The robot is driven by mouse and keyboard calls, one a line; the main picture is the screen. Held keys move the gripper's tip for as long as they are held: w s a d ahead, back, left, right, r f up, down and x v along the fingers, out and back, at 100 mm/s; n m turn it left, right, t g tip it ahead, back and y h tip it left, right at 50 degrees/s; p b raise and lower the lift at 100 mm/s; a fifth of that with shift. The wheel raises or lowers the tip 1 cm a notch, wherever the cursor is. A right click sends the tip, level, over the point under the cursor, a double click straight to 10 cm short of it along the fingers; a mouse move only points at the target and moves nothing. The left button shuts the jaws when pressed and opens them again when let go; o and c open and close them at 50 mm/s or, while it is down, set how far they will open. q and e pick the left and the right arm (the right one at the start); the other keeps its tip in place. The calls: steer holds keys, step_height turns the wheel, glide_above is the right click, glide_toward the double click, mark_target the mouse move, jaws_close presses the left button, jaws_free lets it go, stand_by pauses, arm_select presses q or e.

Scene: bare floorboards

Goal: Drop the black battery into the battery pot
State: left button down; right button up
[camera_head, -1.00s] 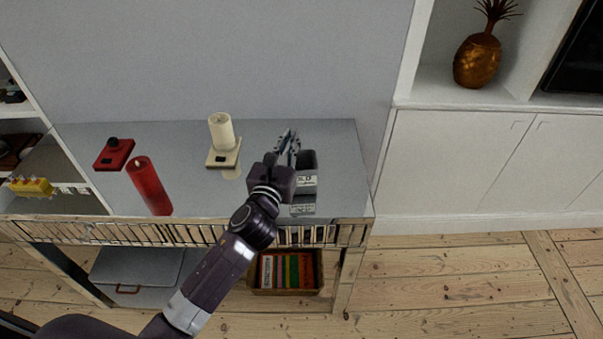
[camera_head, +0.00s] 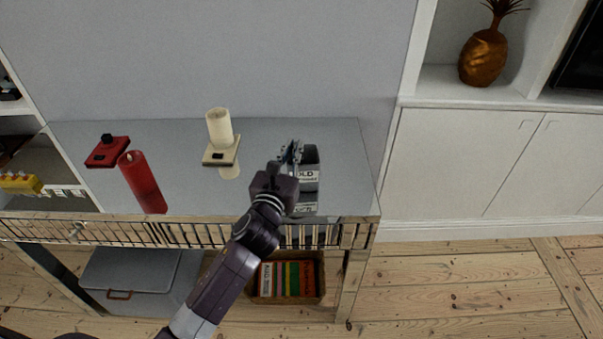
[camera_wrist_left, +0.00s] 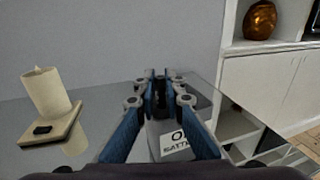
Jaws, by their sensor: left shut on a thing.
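The battery pot (camera_head: 308,175) is a dark container with a white label, near the right end of the grey tabletop. It also shows in the left wrist view (camera_wrist_left: 180,146), below and slightly right of the fingers. My left gripper (camera_head: 290,153) is above the table at the pot's left side in the head view. In the left wrist view my left gripper (camera_wrist_left: 160,82) is shut on the black battery (camera_wrist_left: 161,97), a small dark piece between the fingertips. I cannot tell whether the battery is over the pot's opening. My right gripper is not in view.
A cream candle (camera_head: 219,127) stands on a cream base (camera_head: 221,151) left of the pot. A red candle (camera_head: 143,182) and a red base (camera_head: 107,152) are farther left. The table's front has a slatted rail (camera_head: 150,232). A wall rises behind.

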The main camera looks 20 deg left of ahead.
arm_select(q)
steer(key=c, duration=1.9)
jaws_free()
steer(key=shift+c, duration=0.2)
steer(key=s, duration=1.2)
steer(key=shift+d, duration=0.15)
